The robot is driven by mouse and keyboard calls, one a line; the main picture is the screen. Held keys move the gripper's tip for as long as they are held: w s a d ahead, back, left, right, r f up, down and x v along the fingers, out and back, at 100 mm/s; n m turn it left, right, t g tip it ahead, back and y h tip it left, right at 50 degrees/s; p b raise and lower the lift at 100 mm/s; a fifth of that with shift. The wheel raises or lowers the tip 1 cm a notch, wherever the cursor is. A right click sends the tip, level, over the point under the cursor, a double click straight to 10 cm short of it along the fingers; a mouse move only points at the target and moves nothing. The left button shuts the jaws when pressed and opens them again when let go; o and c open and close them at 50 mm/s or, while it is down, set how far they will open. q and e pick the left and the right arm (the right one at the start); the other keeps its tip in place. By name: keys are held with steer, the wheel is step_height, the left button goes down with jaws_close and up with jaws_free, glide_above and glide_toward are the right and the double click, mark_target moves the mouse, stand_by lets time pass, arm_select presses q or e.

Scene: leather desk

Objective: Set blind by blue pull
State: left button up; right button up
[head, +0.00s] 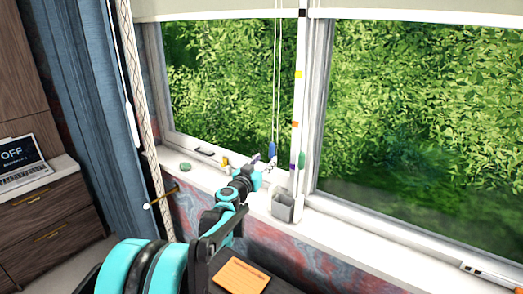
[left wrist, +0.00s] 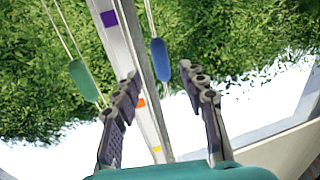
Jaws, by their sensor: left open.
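The blue pull (head: 272,149) hangs on a thin cord in front of the left window pane, left of the white window post (head: 299,100) with coloured marks. My left gripper (head: 266,168) is just below it in the head view. In the left wrist view the open, empty fingers (left wrist: 165,88) point towards the blue pull (left wrist: 160,60), which appears between and just past the fingertips, apart from them. The pale left blind (head: 205,9) is near the window's top. My right gripper is out of view.
Small items, including a green stone (head: 185,166), lie on the sill to the left. An orange notepad (head: 241,276), a laptop (head: 24,162) and a blue curtain (head: 85,100) are around.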

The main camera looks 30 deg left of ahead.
mark_target(270, 153)
arm_select(q)
steer(key=w, duration=0.2)
steer(key=w+b, duration=0.1)
steer(key=w, duration=0.4)
steer(key=shift+a+b, duration=0.3)
steer(key=shift+b, duration=0.05)
steer(key=shift+w, duration=0.5)
steer(key=shift+r, duration=0.1)
jaws_close()
